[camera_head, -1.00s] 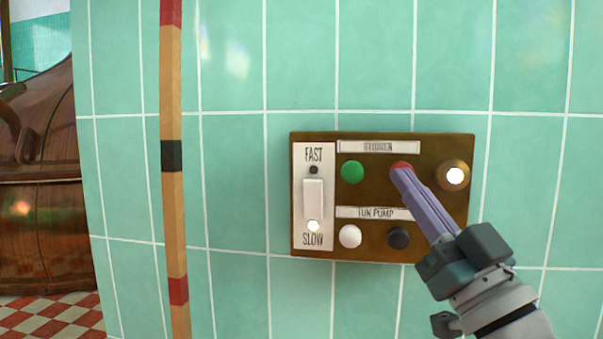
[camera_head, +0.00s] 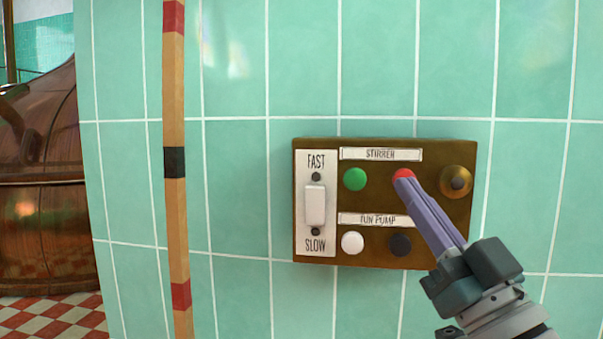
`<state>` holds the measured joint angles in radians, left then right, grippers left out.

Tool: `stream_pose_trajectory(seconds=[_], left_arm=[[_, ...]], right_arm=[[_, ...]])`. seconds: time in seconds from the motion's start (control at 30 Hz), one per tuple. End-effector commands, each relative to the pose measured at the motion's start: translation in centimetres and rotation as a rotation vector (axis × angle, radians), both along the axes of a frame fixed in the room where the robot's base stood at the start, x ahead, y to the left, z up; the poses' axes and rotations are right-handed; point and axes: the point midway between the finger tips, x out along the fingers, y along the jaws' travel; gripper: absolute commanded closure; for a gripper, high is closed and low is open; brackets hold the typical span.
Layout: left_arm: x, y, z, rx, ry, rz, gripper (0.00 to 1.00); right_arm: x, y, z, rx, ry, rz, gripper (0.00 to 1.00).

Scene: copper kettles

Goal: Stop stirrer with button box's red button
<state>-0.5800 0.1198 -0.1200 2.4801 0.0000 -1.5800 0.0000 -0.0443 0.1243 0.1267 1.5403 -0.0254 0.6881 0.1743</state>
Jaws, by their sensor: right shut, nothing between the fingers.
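The brown button box (camera_head: 430,250) is fixed to the tiled wall. Its red button (camera_head: 403,174) is in the top row under the STIRRER label (camera_head: 380,154), to the right of the green button (camera_head: 355,179). My right gripper (camera_head: 405,180) is shut and empty. Its fingertips are at the red button and cover its lower part; whether they press it I cannot tell. The round lamp (camera_head: 456,182) at the upper right of the box is dark. My left gripper is not in view.
A FAST/SLOW rocker switch (camera_head: 315,205) is on the box's left. A white button (camera_head: 352,243) and a black button (camera_head: 399,245) sit below, under TUN PUMP. A banded wooden pole (camera_head: 174,230) stands left of the box; a copper kettle (camera_head: 38,220) is at far left.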

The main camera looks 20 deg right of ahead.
Motion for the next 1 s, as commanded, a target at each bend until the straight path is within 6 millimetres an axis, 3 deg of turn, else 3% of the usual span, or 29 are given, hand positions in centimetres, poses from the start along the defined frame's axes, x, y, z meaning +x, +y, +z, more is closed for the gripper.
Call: stream_pose_trajectory(seconds=[0.37,0.8,1.0], left_arm=[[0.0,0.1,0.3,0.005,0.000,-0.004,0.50],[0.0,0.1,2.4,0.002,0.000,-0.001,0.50],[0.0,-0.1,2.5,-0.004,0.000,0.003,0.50]], right_arm=[[-0.3,0.2,0.1,0.001,-0.001,0.001,1.00],[-3.9,2.4,0.2,0.000,0.000,0.001,1.00],[-4.4,2.7,0.0,0.001,-0.002,0.001,1.00]])
